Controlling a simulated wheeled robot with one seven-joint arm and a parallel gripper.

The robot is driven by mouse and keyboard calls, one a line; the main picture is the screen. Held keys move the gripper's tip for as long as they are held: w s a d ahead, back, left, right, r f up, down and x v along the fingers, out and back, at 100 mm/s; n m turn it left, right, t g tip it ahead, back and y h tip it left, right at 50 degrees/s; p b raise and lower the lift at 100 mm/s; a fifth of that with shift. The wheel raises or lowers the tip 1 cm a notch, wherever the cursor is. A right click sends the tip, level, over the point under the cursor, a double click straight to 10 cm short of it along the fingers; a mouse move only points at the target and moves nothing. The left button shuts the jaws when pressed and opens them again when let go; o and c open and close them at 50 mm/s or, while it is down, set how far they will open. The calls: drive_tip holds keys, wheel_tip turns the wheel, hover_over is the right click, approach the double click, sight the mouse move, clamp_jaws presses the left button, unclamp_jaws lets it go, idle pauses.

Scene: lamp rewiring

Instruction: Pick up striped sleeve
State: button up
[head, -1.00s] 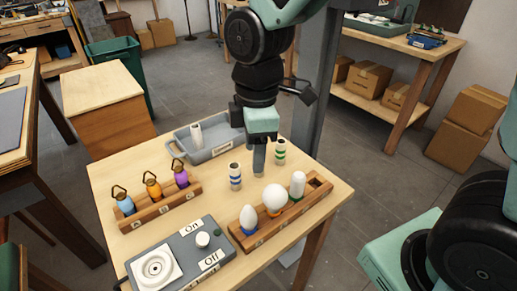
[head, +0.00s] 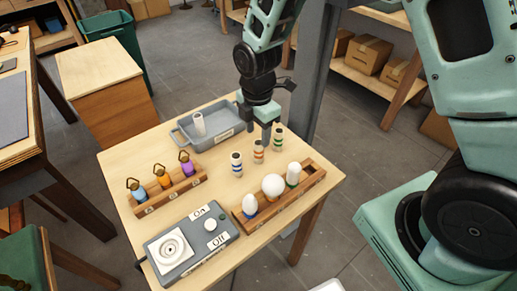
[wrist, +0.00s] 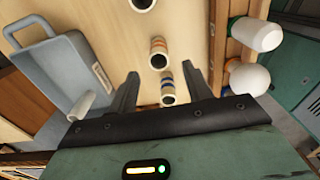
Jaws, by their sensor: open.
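Three white striped sleeves stand upright in a row on the wooden table: blue-banded (head: 237,164), orange-banded (head: 258,152) and green-banded (head: 278,139). My gripper (head: 268,134) is at the far end of the row in the head view, pointing down, its jaws apart and empty. The height of the fingertips above the table is unclear.
A grey tray (head: 179,138) holding a white cylinder (head: 199,124) lies behind. A wooden rack with several bulbs (head: 320,174) stands close on the right.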

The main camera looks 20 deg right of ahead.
sight(259, 147)
drive_tip(key=shift+w+d+f+p, duration=0.1)
drive_tip(key=shift+f+p, duration=0.45)
drive_tip(key=shift+f, duration=1.2)
drive_tip(key=shift+d+f+p, duration=0.1)
drive_tip(key=shift+f+p, duration=0.4)
drive_tip(key=shift+f, duration=1.2)
drive_tip(key=c, duration=1)
